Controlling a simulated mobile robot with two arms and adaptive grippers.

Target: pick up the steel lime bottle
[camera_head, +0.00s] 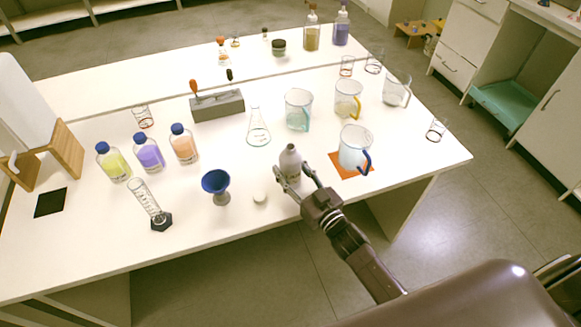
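A grey steel bottle (290,162) with a narrow neck stands upright near the front edge of the white table, right of the blue funnel. No lime marking can be made out on it. My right gripper (293,174) reaches in from the lower right, with one finger on each side of the bottle's body. The fingers are apart with the bottle between them; whether they press on it cannot be told. The bottle's lower part is partly hidden by the gripper. My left gripper is not in view.
A blue-handled beaker (353,148) on an orange mat (338,167) stands close on the right. A conical flask (258,132) is behind. The front edge is near.

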